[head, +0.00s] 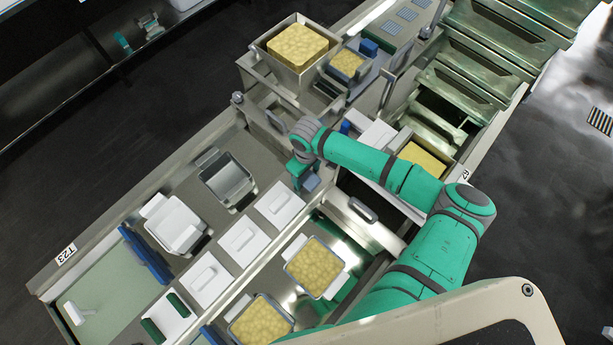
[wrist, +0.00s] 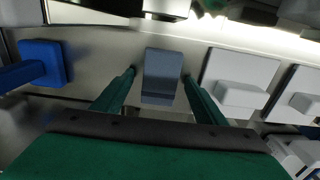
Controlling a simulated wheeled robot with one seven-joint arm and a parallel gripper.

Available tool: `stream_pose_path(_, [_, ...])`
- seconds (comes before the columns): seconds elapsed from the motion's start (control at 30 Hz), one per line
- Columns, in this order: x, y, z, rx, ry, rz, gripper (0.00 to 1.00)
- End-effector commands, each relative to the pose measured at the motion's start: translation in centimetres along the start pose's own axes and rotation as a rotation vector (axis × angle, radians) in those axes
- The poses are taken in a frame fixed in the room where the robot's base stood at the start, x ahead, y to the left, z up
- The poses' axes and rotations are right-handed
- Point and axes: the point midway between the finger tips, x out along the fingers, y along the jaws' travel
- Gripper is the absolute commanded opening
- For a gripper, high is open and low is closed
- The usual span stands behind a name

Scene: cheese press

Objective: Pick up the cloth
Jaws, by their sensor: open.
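In the wrist view a grey-blue folded piece, which I take to be the cloth (wrist: 163,68), lies on a pale metal surface. My gripper (wrist: 158,76) is open, with one green finger on each side of it. A gap shows between each finger and the cloth, so I see no grip on it. In the head view my gripper (head: 301,176) is over the worktop near its middle, and the cloth (head: 312,182) shows just beside it. The fingers are hard to make out in the head view.
White lids with handles (head: 279,204) stand in a row close to the cloth; one white lid (wrist: 240,80) is just right of my gripper. A blue handled tool (wrist: 45,63) is at left. Moulds of yellow curd (head: 317,268) and a grey tub (head: 228,181) stand nearby.

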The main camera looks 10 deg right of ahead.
Motion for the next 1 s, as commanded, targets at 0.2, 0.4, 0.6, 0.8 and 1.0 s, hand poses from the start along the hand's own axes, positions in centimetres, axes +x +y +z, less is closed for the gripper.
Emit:
stream_pose_path(0.2, [0.1, 0.0, 0.0, 0.000, 0.000, 0.000, 0.66])
stream_pose_path(0.4, [0.1, 0.0, 0.0, 0.000, 0.000, 0.000, 0.21])
stream_pose_path(0.6, [0.1, 0.0, 0.0, 0.000, 0.000, 0.000, 0.21])
stream_pose_path(0.8, [-0.4, 0.0, 0.0, -0.001, 0.000, 0.000, 0.21])
stream_pose_path(1.0, [-2.3, 0.0, -0.1, -0.002, 0.001, 0.000, 0.21])
